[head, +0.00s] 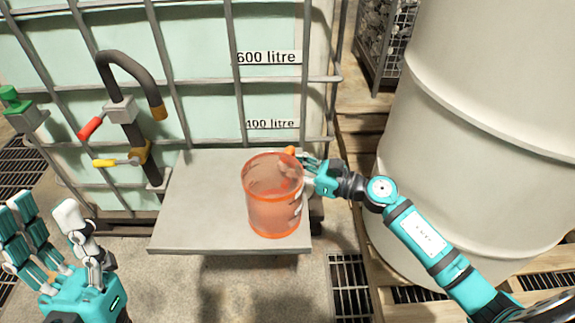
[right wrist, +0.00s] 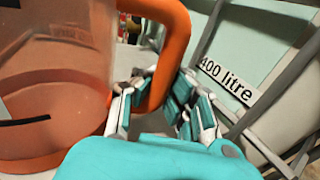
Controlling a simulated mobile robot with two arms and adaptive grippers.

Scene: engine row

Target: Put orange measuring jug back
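The orange measuring jug (head: 272,205) is see-through and upright, over the right part of a grey platform (head: 195,215) in the head view. I cannot tell whether its base touches the platform. My right gripper (head: 308,172) is at the jug's right side, by its handle. In the right wrist view, the jug (right wrist: 55,75) fills the left, and my right gripper's fingers (right wrist: 155,105) are closed around the lower part of the orange handle (right wrist: 172,60). My left gripper (head: 46,218) is open and empty at lower left, its fingers spread upward, away from the platform.
A caged tank (head: 205,75) with litre marks stands behind the platform. A pipe with red and yellow handles (head: 128,125) rises at the platform's left. A large pale drum (head: 475,130) on a wooden pallet stands close to my right arm. The platform's left part is clear.

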